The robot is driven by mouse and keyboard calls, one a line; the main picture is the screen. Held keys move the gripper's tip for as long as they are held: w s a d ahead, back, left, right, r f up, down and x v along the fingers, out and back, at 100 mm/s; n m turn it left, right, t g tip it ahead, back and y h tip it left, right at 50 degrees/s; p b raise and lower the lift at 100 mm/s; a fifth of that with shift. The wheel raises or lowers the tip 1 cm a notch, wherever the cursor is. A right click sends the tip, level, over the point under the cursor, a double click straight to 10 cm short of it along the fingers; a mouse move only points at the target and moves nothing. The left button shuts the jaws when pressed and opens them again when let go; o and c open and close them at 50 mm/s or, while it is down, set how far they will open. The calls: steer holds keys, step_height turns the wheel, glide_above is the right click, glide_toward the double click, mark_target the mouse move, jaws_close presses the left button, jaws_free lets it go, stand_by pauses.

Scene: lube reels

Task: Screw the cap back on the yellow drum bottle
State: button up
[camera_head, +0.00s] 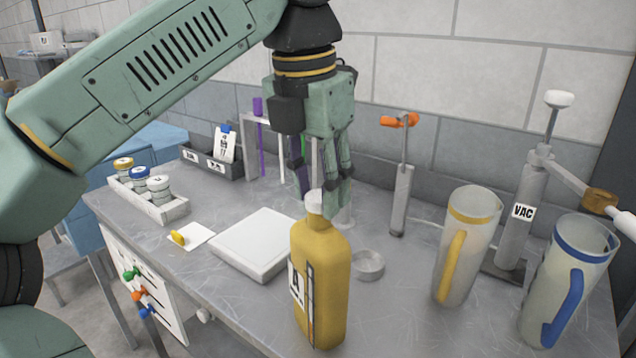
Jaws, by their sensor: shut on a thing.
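The yellow drum bottle (322,275) stands upright near the front of the grey workbench, with a label and a dark strip on its side. A white cap (314,201) shows at the top of its neck. My gripper (322,194) points down over the bottle, its fingers closed around the cap. The near finger hides part of the cap and neck. I cannot tell whether the cap is seated on the thread or just resting there.
A white pad (254,244) lies left of the bottle, and a shallow round dish (368,265) sits to its right. A yellow-banded jug (467,245) and a blue-banded jug (568,280) stand at right. A tray of small jars (148,197) is at left.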

steer(key=shift+f+b, duration=0.3)
steer(key=shift+f, duration=0.25)
stand_by(0.4)
steer(key=m+p, duration=0.2)
steer(key=shift+r+m, duration=0.25)
steer(key=shift+m, duration=0.05)
steer(key=shift+w+f+m+g+h+p, duration=0.15)
steer(key=shift+m+p, duration=0.15)
steer(key=shift+m, duration=0.35)
steer(key=shift+s+f+m+g+h+p, duration=0.15)
steer(key=shift+m+p, duration=0.15)
steer(key=shift+m, duration=0.35)
steer(key=shift+w, duration=0.1)
steer(key=m, duration=0.5)
steer(key=shift+g, duration=0.4)
steer(key=m, duration=0.5)
steer(key=shift+w+g, duration=0.1)
steer(key=shift+g, duration=0.3)
